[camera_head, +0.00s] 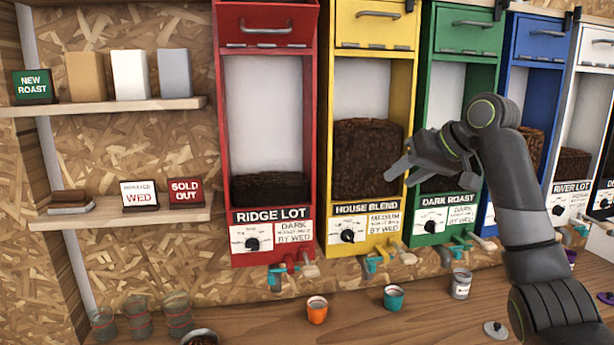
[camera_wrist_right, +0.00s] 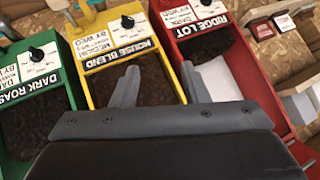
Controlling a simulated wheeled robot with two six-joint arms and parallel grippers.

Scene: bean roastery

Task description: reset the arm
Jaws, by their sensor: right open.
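My right arm (camera_head: 525,200) reaches up from the lower right in the head view. Its gripper (camera_head: 408,165) is raised in front of the yellow House Blend dispenser (camera_head: 321,130) and the green Dark Roast dispenser (camera_head: 424,80), pointing left. In the right wrist view the two fingers of my right gripper (camera_wrist_right: 158,85) stand apart with nothing between them. Behind them the House Blend label (camera_wrist_right: 120,57) shows upside down. My left gripper is in neither view.
A red Ridge Lot dispenser (camera_head: 223,120) hangs at left; blue (camera_head: 540,45) and white ones hang at right. Orange (camera_head: 317,310), teal (camera_head: 394,298) and white (camera_head: 461,284) cups stand on the wooden counter (camera_head: 355,325). Glass cups (camera_head: 138,318) stand front left. Shelves (camera_head: 110,106) hold bags and signs.

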